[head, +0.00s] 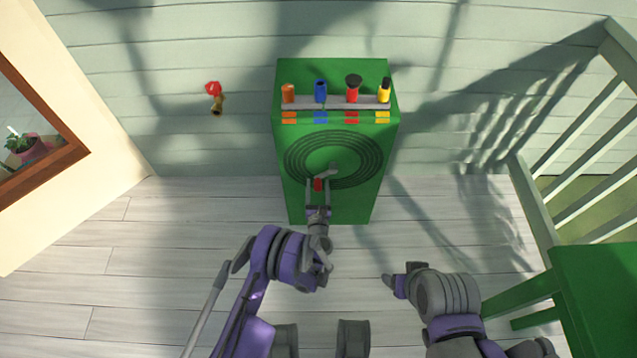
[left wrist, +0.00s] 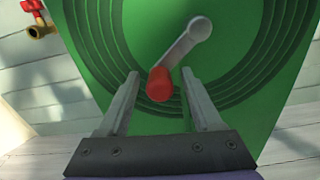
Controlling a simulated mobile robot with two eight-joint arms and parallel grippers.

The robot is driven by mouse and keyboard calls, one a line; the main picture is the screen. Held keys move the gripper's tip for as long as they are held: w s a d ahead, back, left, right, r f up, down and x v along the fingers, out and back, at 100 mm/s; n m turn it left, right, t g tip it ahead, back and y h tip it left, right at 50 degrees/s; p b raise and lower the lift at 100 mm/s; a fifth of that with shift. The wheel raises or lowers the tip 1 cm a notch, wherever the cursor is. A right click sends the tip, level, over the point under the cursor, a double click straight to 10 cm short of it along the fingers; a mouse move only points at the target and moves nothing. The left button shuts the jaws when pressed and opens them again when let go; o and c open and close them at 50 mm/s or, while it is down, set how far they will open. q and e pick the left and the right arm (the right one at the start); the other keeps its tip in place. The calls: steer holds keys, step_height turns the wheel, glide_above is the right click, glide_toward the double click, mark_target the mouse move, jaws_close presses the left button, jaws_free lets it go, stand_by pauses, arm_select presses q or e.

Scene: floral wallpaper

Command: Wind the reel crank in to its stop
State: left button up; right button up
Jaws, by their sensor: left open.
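The reel crank has a grey arm (head: 330,172) and a red knob (head: 318,186) on the front of a green cabinet (head: 350,208) with dark concentric rings. The arm runs from the hub down and left to the knob. My left gripper (head: 318,181) is open, its fingers pointing at the cabinet, one on each side of the knob. In the left wrist view the red knob (left wrist: 160,84) lies between the fingertips with a gap on both sides. My right gripper (head: 388,281) is low and to the right, away from the cabinet; its jaws are unclear.
On the cabinet top stand orange (head: 288,93), blue (head: 320,91), red (head: 352,90) and yellow (head: 384,92) items in a grey rack. A red-handled tap (head: 214,92) is on the wall at left. A railing (head: 575,190) and green furniture (head: 600,290) are at right.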

arm_select(q)
steer(key=shift+s, duration=0.1)
steer(key=shift+c, duration=1.1)
jaws_close()
